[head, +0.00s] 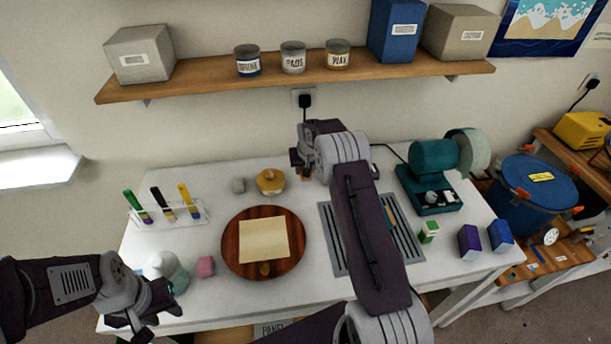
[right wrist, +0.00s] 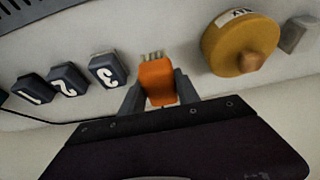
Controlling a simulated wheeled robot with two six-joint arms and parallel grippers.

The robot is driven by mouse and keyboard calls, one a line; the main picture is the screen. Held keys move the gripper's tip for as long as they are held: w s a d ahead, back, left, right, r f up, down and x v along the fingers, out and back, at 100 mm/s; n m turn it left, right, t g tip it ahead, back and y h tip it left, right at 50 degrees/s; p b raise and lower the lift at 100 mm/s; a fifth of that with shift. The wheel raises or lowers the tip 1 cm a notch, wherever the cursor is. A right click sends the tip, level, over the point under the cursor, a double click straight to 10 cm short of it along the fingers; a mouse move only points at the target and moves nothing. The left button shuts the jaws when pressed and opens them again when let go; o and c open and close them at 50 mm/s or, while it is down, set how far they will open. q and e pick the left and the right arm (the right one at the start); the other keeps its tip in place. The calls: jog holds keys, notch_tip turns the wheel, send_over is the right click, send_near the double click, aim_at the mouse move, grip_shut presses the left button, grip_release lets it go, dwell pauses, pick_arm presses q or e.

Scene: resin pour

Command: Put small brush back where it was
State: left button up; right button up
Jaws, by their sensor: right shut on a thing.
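My right gripper (right wrist: 158,88) is shut on an orange block with a row of short pale bristle-like tips, which looks like the small brush (right wrist: 158,80). In the head view my right gripper (head: 304,162) is at the back of the table, below the wall outlet, and the held brush is mostly hidden there. The bristle end points away from my wrist. My left gripper (head: 148,312) is at the table's front left, empty, with its fingers apart.
Dark blocks numbered 1, 2 and 3 (right wrist: 104,71) and a yellow-lidded wax jar (right wrist: 240,43) flank the brush. A round wooden board (head: 232,255) with paper, a slotted grey tray (head: 336,238), a marker-like rack (head: 170,217) and a teal machine (head: 432,190) occupy the table.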

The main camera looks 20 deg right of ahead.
notch_tip(320, 180, down, 4)
jog(key=shift+s+r+p, duration=0.1)
jog(key=shift+r+p, duration=0.05)
jog(key=shift+p, duration=0.35)
jog(key=shift+f+b, duration=0.25)
jog(key=shift+b, duration=0.05)
jog(key=o, duration=1.2)
jog(key=shift+r, duration=0.1)
